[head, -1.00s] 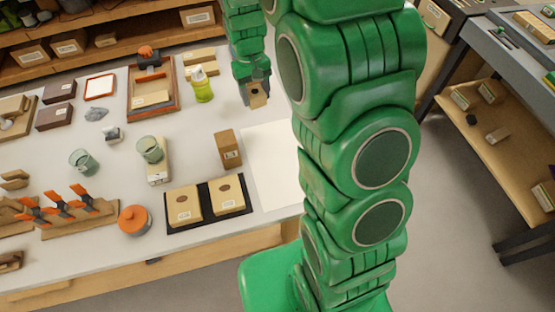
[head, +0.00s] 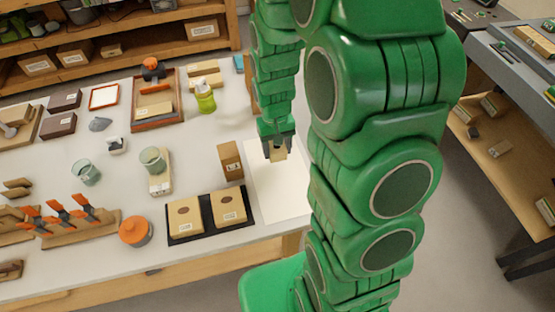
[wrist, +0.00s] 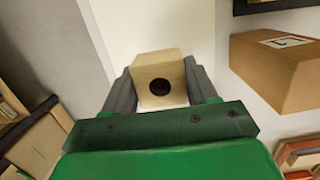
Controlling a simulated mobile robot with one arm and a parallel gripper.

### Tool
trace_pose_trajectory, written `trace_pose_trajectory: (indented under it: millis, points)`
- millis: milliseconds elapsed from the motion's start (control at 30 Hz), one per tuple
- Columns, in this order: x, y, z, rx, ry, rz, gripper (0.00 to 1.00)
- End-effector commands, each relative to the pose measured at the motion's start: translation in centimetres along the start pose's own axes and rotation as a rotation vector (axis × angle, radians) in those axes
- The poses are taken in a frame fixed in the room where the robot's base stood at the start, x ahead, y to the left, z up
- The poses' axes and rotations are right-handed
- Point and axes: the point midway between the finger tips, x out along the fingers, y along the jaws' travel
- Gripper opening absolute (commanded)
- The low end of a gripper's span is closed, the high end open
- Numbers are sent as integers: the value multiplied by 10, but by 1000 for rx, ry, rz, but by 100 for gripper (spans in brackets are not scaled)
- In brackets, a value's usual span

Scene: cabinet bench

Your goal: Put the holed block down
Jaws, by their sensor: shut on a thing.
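My gripper (head: 278,147) is shut on the holed block (head: 279,154), a pale wooden block. In the wrist view the holed block (wrist: 160,82) sits between the two grey fingers, with one dark round hole facing the camera. In the head view it hangs over the white sheet (head: 275,190) at the right end of the bench. The sheet also shows in the wrist view (wrist: 138,28) beyond the block. I cannot tell how far the block is above the sheet.
A brown box (head: 230,160) stands just left of the sheet. A black tray (head: 196,233) with two wooden blocks lies to its front left. A glass (head: 153,160), a green bottle (head: 205,97) and an orange-lidded pot (head: 135,231) are further left. The sheet's front part is clear.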

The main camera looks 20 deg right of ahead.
Motion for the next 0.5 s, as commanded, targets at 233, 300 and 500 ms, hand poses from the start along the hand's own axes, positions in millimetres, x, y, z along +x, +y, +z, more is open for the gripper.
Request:
trace_pose_trajectory:
  millis: [233,300,500]
  points:
    - [18,0,-2,0,-2,0,27]
    - [21,0,-3,-1,-1,0,27]
    - [41,0,-5,-1,-6,1,27]
